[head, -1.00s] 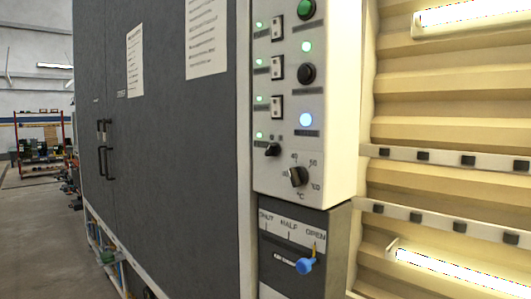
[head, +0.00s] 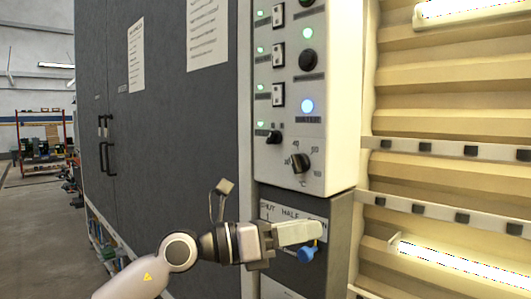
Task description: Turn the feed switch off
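The white control panel (head: 330,120) carries three rocker switches, the upper one (head: 278,15), the middle one (head: 278,55) and the lower one (head: 278,95), each with a lit green lamp at its left. A small black selector knob (head: 273,138) sits below them, also beside a green lamp. The labels are too small to read, so I cannot tell which is the feed switch. My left gripper (head: 312,233) is below the panel, in front of the dark lever box, apart from the switches. Its fingers show side-on, and I cannot tell any gap. My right gripper is out of view.
The dark box (head: 340,215) marked SHUT, HALF, OPEN has a blue lever knob (head: 308,254) at the OPEN end, close under my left fingers. A black temperature dial (head: 300,162) and round buttons share the panel. Grey cabinet doors (head: 170,130) stand at left.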

